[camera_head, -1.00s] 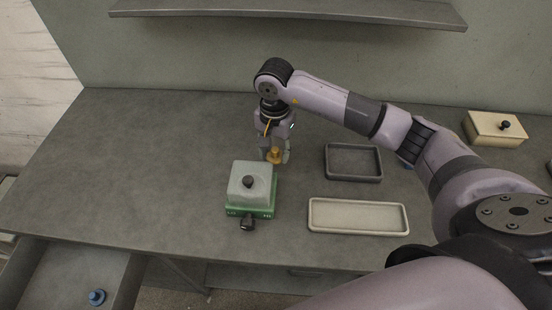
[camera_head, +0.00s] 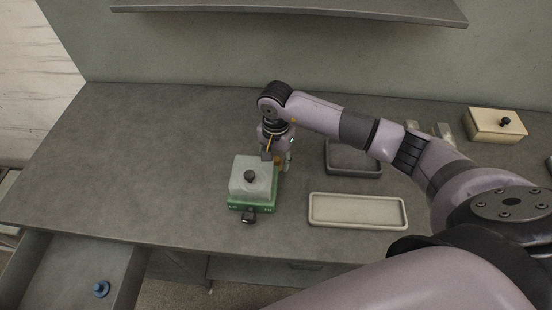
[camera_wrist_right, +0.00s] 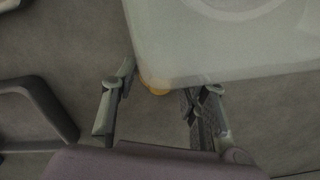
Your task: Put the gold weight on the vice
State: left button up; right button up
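The gold weight (camera_head: 279,162) is small and stands on the table just behind the right side of the vice, partly hidden by my right gripper. In the right wrist view it shows as a yellow edge (camera_wrist_right: 155,87), mostly covered by the pale block. The vice (camera_head: 251,207) is green with a dark handle in front and carries a pale block (camera_head: 248,188) with a black knob. My right gripper (camera_head: 278,165) points down at the weight. In the wrist view its fingers (camera_wrist_right: 160,98) are apart on either side of the weight, with gaps visible. My left gripper is out of view.
A dark tray (camera_head: 354,171) and a pale tray (camera_head: 357,224) lie to the right. An open drawer (camera_head: 62,262) holds a blue knobbed piece (camera_head: 101,289). The table's left side is clear.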

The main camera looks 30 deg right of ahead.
jog(key=o, duration=0.3)
jog(key=shift+o, duration=0.2)
